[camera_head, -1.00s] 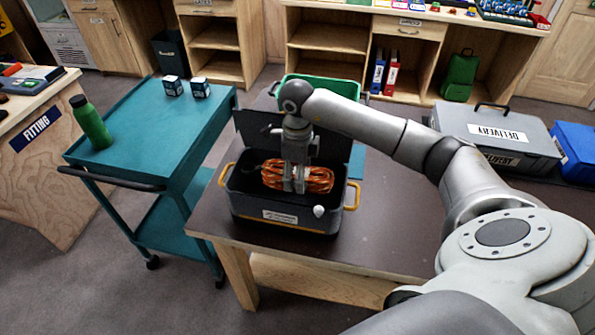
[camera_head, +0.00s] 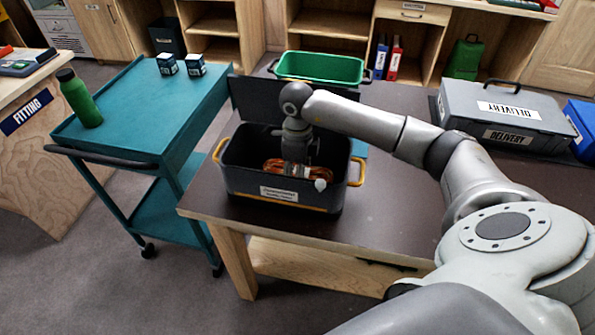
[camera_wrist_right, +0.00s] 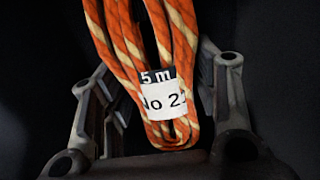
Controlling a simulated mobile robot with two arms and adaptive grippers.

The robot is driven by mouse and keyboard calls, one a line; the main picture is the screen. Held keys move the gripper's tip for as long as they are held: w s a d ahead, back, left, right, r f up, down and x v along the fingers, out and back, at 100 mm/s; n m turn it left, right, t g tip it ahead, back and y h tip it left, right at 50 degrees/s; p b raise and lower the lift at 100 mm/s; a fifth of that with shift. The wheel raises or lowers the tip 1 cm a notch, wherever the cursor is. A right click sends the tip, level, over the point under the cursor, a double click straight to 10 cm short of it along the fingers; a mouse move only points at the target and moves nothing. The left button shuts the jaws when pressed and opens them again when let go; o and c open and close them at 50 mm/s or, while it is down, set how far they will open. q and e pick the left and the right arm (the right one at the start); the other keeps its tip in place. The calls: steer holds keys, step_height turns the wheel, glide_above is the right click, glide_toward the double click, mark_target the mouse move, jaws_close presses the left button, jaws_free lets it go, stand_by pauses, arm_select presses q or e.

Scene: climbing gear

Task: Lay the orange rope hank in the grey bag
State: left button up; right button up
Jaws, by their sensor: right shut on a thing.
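The orange rope hank (camera_head: 272,166) is low inside the grey bag (camera_head: 240,184), which stands open on the dark table with a yellow handle at each end. My right gripper (camera_head: 296,170) reaches down into the bag and is shut on the hank. In the right wrist view the hank (camera_wrist_right: 125,38) lies between the two fingers of the gripper (camera_wrist_right: 165,120), with a white label reading "5 m" on it. The bag's front wall hides the underside of the hank, so I cannot tell whether it touches the floor of the bag. My left gripper is not in view.
A green crate (camera_head: 320,68) stands behind the bag. A grey delivery case (camera_head: 470,105) and a blue box (camera_head: 582,125) are to the right. A teal cart (camera_head: 150,110) with a green bottle (camera_head: 80,98) is to the left. The table's right front is clear.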

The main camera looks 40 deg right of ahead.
steer(key=shift+f, duration=0.25)
steer(key=o, duration=1.3)
step_height(320, 180, up, 12)
stand_by(0.5)
